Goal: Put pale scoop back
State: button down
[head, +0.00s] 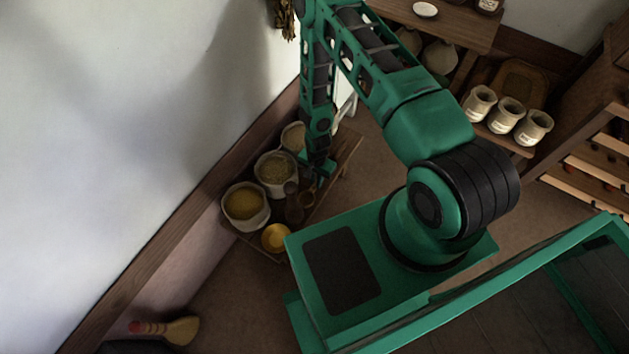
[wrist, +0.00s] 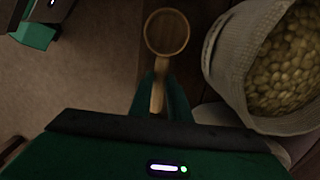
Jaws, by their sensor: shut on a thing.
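In the wrist view my gripper (wrist: 160,88) is shut on the handle of a wooden scoop (wrist: 167,32). The scoop's round bowl points away from my gripper, with its open side showing and no grain seen in it. In the head view my gripper (head: 318,167) is low over a wooden bench (head: 345,150) by the wall, just right of the middle sack (head: 277,173). The scoop cannot be made out clearly there. In the wrist view a pale woven sack (wrist: 228,62) of yellowish lumps stands close to the right of the scoop, apart from it.
Two more filled sacks, a near one (head: 245,205) and a far one (head: 293,138), stand along the bench. Dark brown vessels (head: 293,207) and a yellow round thing (head: 275,238) are near my gripper. A brush (head: 172,329) lies lower left. Labelled jars (head: 507,115) stand right.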

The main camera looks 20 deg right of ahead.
jog(key=c, duration=1.7)
grip_release()
jog(key=shift+f, duration=0.1)
jog(key=shift+o, duration=0.2)
notch_tip(320, 180, up, 12)
jog(key=shift+d, duration=0.15)
